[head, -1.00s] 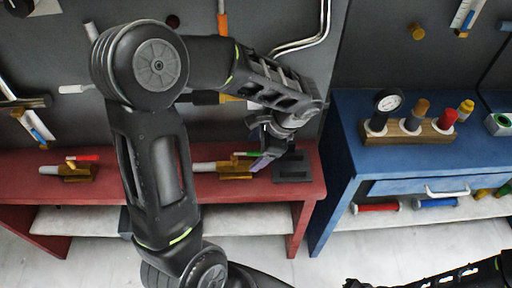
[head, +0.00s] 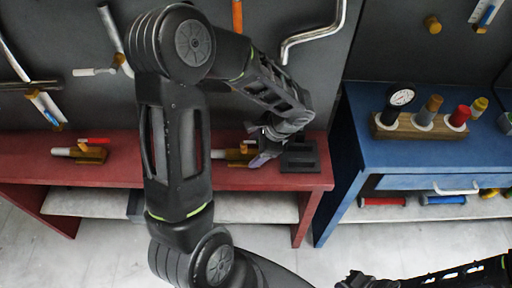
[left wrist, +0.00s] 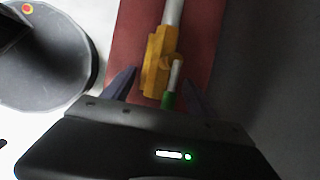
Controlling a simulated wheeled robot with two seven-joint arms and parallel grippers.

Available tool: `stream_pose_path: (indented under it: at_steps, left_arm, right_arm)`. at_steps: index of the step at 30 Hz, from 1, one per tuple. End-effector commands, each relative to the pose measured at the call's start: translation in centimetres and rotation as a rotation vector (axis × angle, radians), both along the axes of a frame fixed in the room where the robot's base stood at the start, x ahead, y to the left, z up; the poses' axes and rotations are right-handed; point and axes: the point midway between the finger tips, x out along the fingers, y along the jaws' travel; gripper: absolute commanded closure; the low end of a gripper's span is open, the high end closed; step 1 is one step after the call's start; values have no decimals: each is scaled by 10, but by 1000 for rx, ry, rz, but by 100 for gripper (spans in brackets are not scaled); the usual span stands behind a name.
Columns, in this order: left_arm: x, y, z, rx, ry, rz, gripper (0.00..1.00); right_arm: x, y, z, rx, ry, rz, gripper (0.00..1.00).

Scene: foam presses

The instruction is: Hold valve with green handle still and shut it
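The valve with the green handle is a brass body (head: 237,154) with a pale pipe on the red bench. In the head view my left gripper (head: 266,150) is at its right end and hides the handle. In the left wrist view the brass body (left wrist: 154,62) lies ahead of the fingers, and the green handle tip (left wrist: 168,101) is between them. My left gripper (left wrist: 158,90) is open, with a finger on each side and gaps to the handle. My right gripper (head: 362,281) is at the bottom edge of the head view; its fingers are unclear.
A second brass valve (head: 90,154) with a red handle lies further left on the red bench (head: 30,165). A dark slotted block (head: 299,157) is just right of my left gripper. A blue bench (head: 365,150) with a gauge and bottles stands right.

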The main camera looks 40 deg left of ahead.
Motion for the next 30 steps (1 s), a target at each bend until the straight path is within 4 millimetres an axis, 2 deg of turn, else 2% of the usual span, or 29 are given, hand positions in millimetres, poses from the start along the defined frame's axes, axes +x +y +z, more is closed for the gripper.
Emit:
stream_pose_path:
  at_steps: [2, 24, 30]
  left_arm:
    - [0, 0, 0, 0, 0, 0, 40]
    - [0, 0, 1, 1, -1, 0, 100]
    - [0, 0, 1, 1, -1, 0, 100]
  right_arm:
    - [0, 0, 0, 0, 0, 0, 100]
    - [0, 0, 0, 0, 0, 0, 100]
    - [0, 0, 0, 0, 0, 0, 100]
